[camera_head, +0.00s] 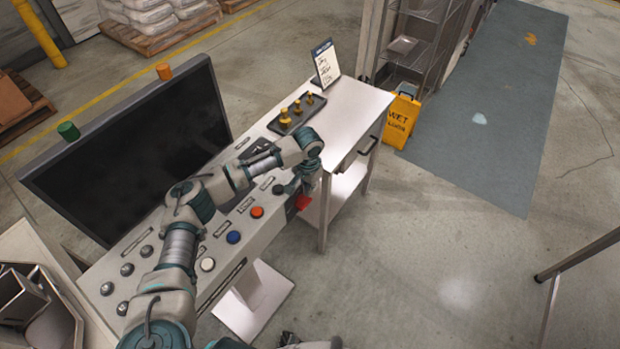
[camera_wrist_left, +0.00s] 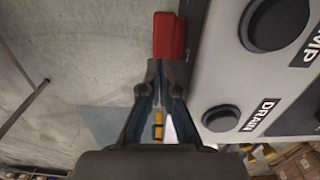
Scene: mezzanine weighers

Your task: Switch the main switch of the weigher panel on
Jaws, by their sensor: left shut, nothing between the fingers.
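The weigher panel (camera_head: 190,262) is a grey sloped console with a row of buttons below a dark screen. A red handle (camera_head: 303,202), which looks like the main switch, sticks out at the panel's front edge. In the left wrist view the red handle (camera_wrist_left: 168,36) stands upright beside the panel's side. My left gripper (camera_head: 308,186) reaches over the panel to this edge. In the left wrist view its closed fingertips (camera_wrist_left: 160,68) are just below the red handle, with nothing between them. I cannot tell whether they touch it. My right gripper is not clearly visible.
Orange (camera_head: 257,212), blue (camera_head: 233,237) and white (camera_head: 208,264) buttons line the panel near my arm. Black knobs, one labelled DRAIN (camera_wrist_left: 220,118), are close to the gripper. A tray of brass weights (camera_head: 297,113) stands on the side table (camera_head: 345,115).

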